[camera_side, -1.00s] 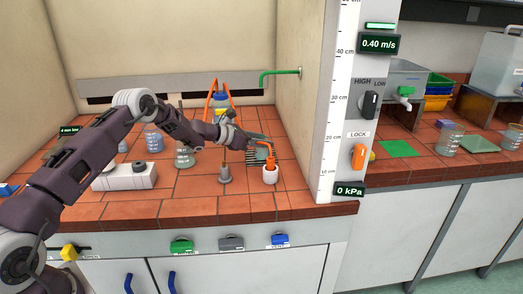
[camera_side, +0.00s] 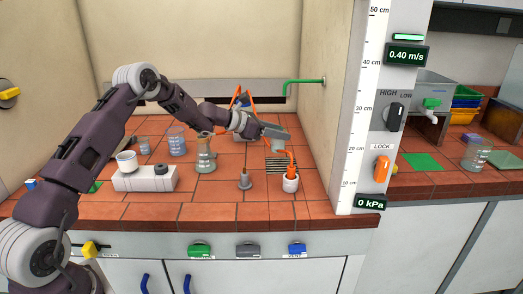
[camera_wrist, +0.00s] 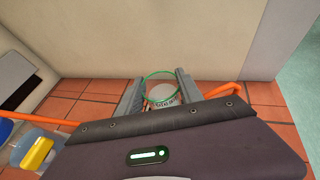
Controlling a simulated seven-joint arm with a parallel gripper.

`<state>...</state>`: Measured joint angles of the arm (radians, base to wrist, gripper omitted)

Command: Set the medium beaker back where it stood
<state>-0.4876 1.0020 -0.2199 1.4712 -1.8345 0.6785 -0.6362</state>
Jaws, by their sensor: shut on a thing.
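My gripper (camera_side: 276,132) is shut on a clear glass beaker (camera_side: 278,145) and holds it above the dark slotted grate (camera_side: 282,164) at the right of the near bench. In the wrist view the beaker's greenish round rim (camera_wrist: 160,75) lies between the two fingers of my gripper (camera_wrist: 160,88). I take this for the medium beaker. A smaller beaker (camera_side: 144,146) and a larger beaker (camera_side: 177,140) stand at the back left of the bench. The beaker's original spot is not marked in a way I can make out.
A white-and-orange holder (camera_side: 290,182) stands just in front of the grate. The side wall (camera_side: 328,110) is close on the right. The front tiles are clear.

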